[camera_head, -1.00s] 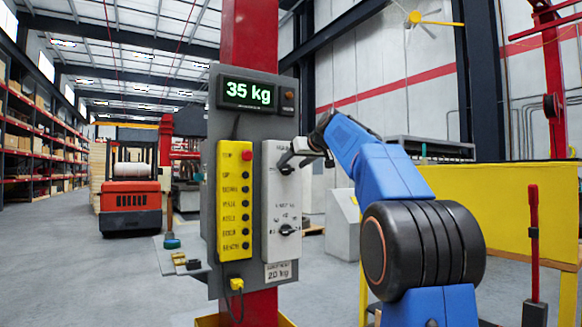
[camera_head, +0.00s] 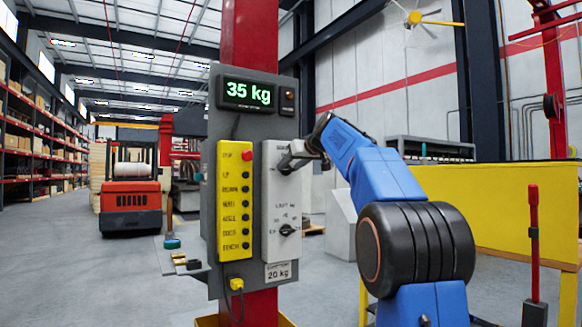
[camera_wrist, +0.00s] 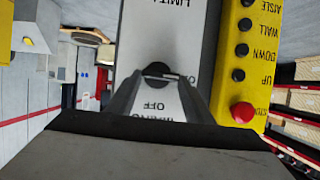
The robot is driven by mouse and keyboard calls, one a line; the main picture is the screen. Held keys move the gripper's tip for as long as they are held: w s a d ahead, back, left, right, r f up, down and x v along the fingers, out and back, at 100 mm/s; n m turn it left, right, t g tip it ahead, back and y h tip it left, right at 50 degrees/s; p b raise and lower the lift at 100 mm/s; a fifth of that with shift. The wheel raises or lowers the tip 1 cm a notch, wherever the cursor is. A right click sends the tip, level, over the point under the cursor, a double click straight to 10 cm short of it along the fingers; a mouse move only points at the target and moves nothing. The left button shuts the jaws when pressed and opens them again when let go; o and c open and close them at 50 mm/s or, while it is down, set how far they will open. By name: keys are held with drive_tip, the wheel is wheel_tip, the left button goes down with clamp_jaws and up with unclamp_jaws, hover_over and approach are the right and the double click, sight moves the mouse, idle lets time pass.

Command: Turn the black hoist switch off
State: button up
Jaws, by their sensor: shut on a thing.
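A grey-white switch box (camera_head: 270,215) on the post carries two black rotary knobs, one above the other. My gripper (camera_head: 290,160) is at the upper black knob and covers most of it in the head view. In the wrist view, which is upside down, the upper black knob (camera_wrist: 157,70) sits between my fingertips (camera_wrist: 160,84), and my gripper is shut on it. A pale pointer line on the knob lies roughly sideways. The word OFF reads upside down just below the knob in that view. The lower black knob (camera_head: 287,230) is clear of my gripper.
A yellow button box (camera_head: 235,200) with a red button stands left of the switch box. A display (camera_head: 248,94) above reads 35 kg. A small shelf (camera_head: 180,258) juts out at lower left. A yellow barrier (camera_head: 500,205) stands to the right.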

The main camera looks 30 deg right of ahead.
drive_tip(key=shift+d, duration=0.1)
drive_tip(key=m+y, duration=0.2)
drive_tip(key=shift+d+m, duration=0.3)
drive_tip(key=m+y, duration=0.2)
drive_tip(key=m, duration=0.1)
drive_tip(key=shift+d+f, duration=0.15)
drive_tip(key=shift+d, duration=0.2)
drive_tip(key=m, duration=0.1)
drive_tip(key=m+t+y, duration=0.1)
drive_tip(key=shift+d+f+m+y, duration=0.2)
drive_tip(key=shift+m+y, duration=0.1)
drive_tip(key=shift+m, duration=0.1)
drive_tip(key=shift+d+f+m+t+y, duration=0.15)
drive_tip(key=shift+m+t+y, duration=0.15)
drive_tip(key=shift+m, duration=0.65)
drive_tip(key=shift+f+m+t+y, duration=0.1)
drive_tip(key=shift+m+t+y, duration=0.15)
drive_tip(key=shift+m, duration=0.7)
drive_tip(key=o, duration=1.1)
drive_tip(key=shift+c, duration=0.2)
